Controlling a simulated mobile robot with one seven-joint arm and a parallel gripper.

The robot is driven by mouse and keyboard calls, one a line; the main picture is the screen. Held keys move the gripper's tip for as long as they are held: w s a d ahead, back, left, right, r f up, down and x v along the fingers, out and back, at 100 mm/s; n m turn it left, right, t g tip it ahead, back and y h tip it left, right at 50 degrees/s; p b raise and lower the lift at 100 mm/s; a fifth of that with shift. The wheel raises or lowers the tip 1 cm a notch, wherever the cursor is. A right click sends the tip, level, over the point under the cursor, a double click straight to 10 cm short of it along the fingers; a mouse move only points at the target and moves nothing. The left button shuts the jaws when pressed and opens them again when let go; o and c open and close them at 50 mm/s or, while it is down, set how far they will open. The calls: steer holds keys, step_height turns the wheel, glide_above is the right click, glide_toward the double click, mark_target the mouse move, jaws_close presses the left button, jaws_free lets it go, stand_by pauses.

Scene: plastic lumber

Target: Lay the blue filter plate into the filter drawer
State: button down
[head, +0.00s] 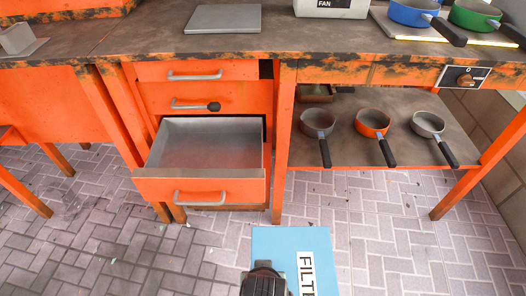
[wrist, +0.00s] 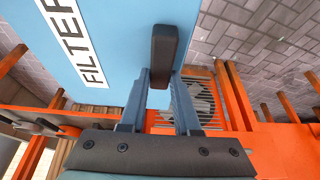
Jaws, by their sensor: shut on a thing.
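The blue filter plate (head: 290,242), with a white label reading FILT, shows at the bottom of the head view, in front of the cabinet. In the wrist view the plate (wrist: 115,40) carries the word FILTER and a black handle (wrist: 163,55). My gripper (wrist: 163,80) is shut on the plate at this handle; the exact contact is partly hidden. In the head view my gripper (head: 265,278) is only partly seen over the plate's near edge. The filter drawer, taken as the lowest orange drawer (head: 200,190), is pulled open and its grey inside looks empty.
A shelf (head: 350,155) to the right holds several pans. A grey plate (head: 224,18) lies on the worktop. The floor before the drawer is clear.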

step_height(320, 180, down, 4)
steer(key=b, duration=0.3)
steer(key=shift+f+b, duration=0.1)
steer(key=shift+b, duration=0.3)
